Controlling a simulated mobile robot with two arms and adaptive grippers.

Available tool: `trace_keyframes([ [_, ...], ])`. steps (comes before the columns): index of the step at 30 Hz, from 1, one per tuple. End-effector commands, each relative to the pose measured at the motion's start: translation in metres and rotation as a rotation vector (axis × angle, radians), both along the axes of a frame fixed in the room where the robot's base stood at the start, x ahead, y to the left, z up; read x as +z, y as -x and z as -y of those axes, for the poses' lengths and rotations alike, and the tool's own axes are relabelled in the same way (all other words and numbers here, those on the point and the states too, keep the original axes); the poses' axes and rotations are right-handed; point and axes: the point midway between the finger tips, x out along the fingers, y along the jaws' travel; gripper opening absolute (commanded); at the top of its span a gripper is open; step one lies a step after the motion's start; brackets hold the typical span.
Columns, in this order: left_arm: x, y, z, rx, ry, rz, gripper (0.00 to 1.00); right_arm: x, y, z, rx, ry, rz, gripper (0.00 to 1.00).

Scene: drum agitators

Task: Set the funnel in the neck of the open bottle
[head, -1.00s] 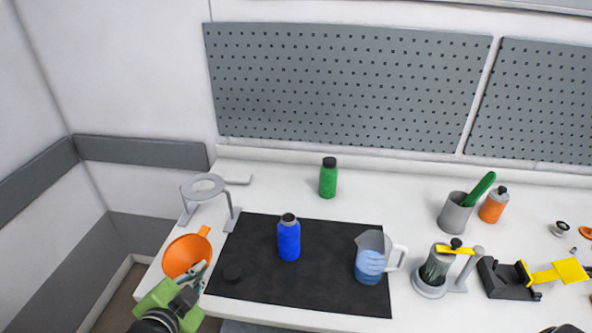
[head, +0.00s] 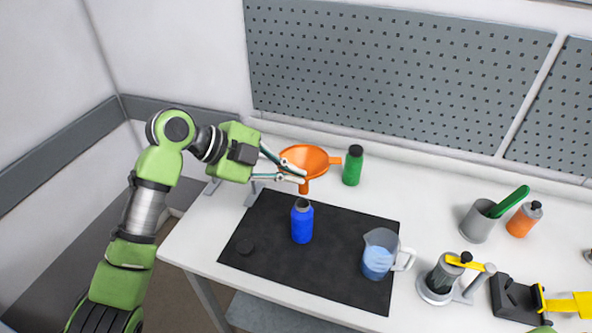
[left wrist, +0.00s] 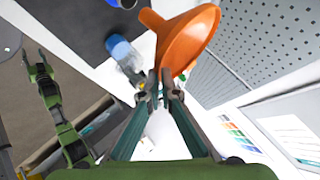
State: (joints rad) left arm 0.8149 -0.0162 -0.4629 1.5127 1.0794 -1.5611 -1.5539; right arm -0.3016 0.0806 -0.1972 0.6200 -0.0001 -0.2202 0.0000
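The orange funnel (head: 308,156) is in the air, bowl up and spout down, held by its near left side in my left gripper (head: 296,174). In the left wrist view the fingertips close on the rim of the funnel (left wrist: 187,40). The blue bottle (head: 302,226) stands upright on the dark mat with its grey neck uncapped. In the head view the spout tip appears just above and behind the bottle neck, apart from it; the depth gap is hard to judge.
A green bottle (head: 352,170) stands behind the funnel. The grey ring stand is mostly hidden by my left arm. Mat space left of the bottle is clear.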

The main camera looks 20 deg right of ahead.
Motion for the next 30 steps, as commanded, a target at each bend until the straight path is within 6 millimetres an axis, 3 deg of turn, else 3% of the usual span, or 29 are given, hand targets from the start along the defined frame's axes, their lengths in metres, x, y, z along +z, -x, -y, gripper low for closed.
trace_keyframes([
  [5, -0.01, 0.0, 0.0, 0.001, 0.0, -0.001, 0.0, -0.007, -0.002, -0.011, 0.0, -0.012, 0.004, 0.4],
  [21, -0.061, 0.0, -0.001, 0.003, 0.0, 0.0, 0.0, -0.04, -0.002, 0.0, 0.005, 0.001, 0.003, 0.4],
  [30, -0.071, 0.0, 0.0, 0.002, 0.001, 0.001, 0.0, -0.047, -0.002, 0.001, 0.004, 0.001, 0.002, 0.4],
])
